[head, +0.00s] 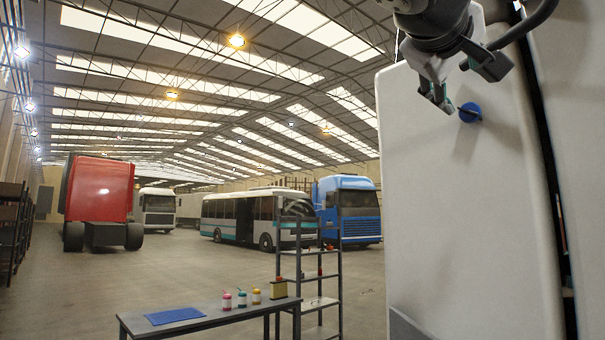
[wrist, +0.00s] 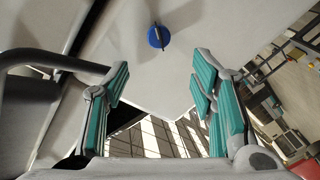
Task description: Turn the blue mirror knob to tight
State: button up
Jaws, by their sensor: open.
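The blue mirror knob (head: 470,112) sits on the large pale panel (head: 450,200) at the upper right of the head view. In the wrist view the knob (wrist: 158,37) is a round blue disc with a dark bar across it, at the top centre. My gripper (head: 442,98) is close to the knob, a little to its left in the head view. In the wrist view my gripper (wrist: 160,85) shows its teal finger pads spread apart. It is open and empty, and the knob lies beyond the fingertips, apart from them.
A dark vertical gap (head: 548,150) runs along the panel's right side. A grey table (head: 215,315) with a blue mat and several small bottles stands at the lower left of the panel, beside a metal shelf rack (head: 338,270). Trucks and a bus (head: 255,218) stand far back.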

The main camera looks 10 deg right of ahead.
aim_at(468, 111)
jog(key=p+x, duration=0.3)
jog(key=x, duration=0.9)
jog(key=shift+d, duration=0.1)
jog(key=shift+p+x, duration=0.35)
jog(key=shift+x, duration=0.5)
jog(key=c, duration=1.1)
